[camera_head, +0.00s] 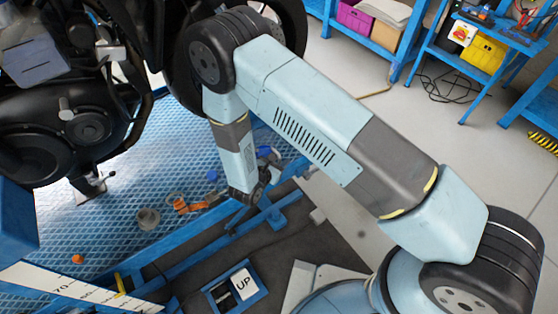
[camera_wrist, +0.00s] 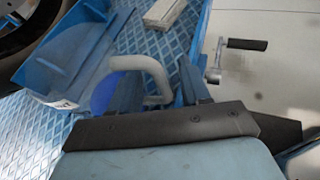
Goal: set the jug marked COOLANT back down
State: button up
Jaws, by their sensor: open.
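A blue open-topped jug (camera_wrist: 65,55) with a grey handle (camera_wrist: 148,66) fills the upper left of the wrist view, over blue tread plate. A white label shows low on its side, too small to read. My gripper (camera_wrist: 158,88) is open, with its dark blue fingers either side of the handle's lower end; I cannot tell whether they touch it. In the head view my gripper (camera_head: 250,202) is low by the edge of the blue platform. My arm hides most of that spot, and I cannot clearly make out the jug there.
A motorcycle (camera_head: 75,110) stands at the left on the blue tread-plate platform (camera_head: 120,215). A grey cup-like piece (camera_head: 148,219) and orange items (camera_head: 190,206) lie on the platform. A crank handle (camera_wrist: 245,44) sticks out right of my gripper. Blue benches (camera_head: 490,40) stand at the back right.

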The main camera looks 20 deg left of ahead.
jog(key=v, duration=1.4)
jog(key=shift+f, duration=0.1)
jog(key=w+d+r+m+g+h, duration=0.25)
jog(key=w+d+r+m, duration=0.35)
jog(key=r, duration=0.4)
jog(key=w+d+r+m+g+h, duration=0.1)
jog(key=w+d+r+m+g, duration=0.25)
jog(key=d+r, duration=0.5)
jog(key=w+d+r+m+g+h, duration=0.2)
jog(key=w+d+r+m, duration=0.35)
jog(key=r, duration=0.45)
jog(key=s+d+r+m+g+y, duration=0.4)
jog(key=d+r+m, duration=0.5)
jog(key=d+r, duration=0.55)
jog(key=s+d+r+m+t+y, duration=0.4)
jog(key=s+d+r+m, duration=0.4)
jog(key=s, duration=0.3)
jog(key=shift+s+d+y, duration=0.25)
jog(key=shift+d+y, duration=0.1)
jog(key=shift+d, duration=0.3)
